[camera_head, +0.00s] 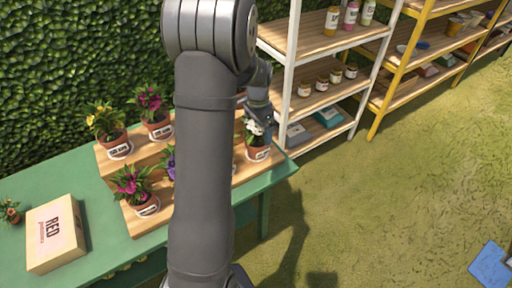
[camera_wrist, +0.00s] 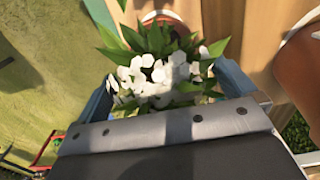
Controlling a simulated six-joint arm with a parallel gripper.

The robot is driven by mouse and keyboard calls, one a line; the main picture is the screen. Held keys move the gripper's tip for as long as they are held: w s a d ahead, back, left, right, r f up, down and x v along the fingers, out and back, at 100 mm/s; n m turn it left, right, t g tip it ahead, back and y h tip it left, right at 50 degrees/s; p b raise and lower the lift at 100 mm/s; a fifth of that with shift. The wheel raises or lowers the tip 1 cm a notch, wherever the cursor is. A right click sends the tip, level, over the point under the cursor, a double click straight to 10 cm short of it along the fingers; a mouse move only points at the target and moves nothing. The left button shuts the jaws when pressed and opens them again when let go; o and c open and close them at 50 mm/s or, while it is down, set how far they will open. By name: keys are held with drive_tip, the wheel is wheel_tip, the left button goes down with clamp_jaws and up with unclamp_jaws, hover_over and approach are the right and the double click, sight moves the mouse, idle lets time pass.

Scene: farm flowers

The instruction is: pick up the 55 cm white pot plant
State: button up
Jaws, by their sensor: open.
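The white pot plant (camera_head: 255,141) has white blooms and a terracotta pot with a white label. It stands upright at the right end of the wooden board (camera_head: 141,222). In the wrist view the white flowers (camera_wrist: 155,80) and green leaves fill the space between the fingers, with part of the pot behind them. My gripper (camera_wrist: 160,95) is open, one finger on each side of the blooms. In the head view my gripper (camera_head: 260,115) is right above the plant, partly hidden by my arm. I cannot tell whether the fingers touch the plant.
Yellow (camera_head: 106,127), magenta (camera_head: 153,112) and pink (camera_head: 135,187) pot plants stand on the board. A purple one (camera_head: 168,163) is partly behind my arm. A box marked RED (camera_head: 56,235) lies on the green table (camera_head: 100,265). A white shelf (camera_head: 289,75) stands close on the right.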

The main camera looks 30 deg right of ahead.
sight(256, 143)
drive_tip(key=f, duration=0.8)
drive_tip(key=shift+w+a+f, duration=0.1)
drive_tip(key=shift+w+f, duration=0.1)
drive_tip(key=shift+f, duration=0.2)
drive_tip(key=shift+c, duration=0.4)
drive_tip(key=c, duration=1.2)
drive_tip(key=shift+r, duration=0.15)
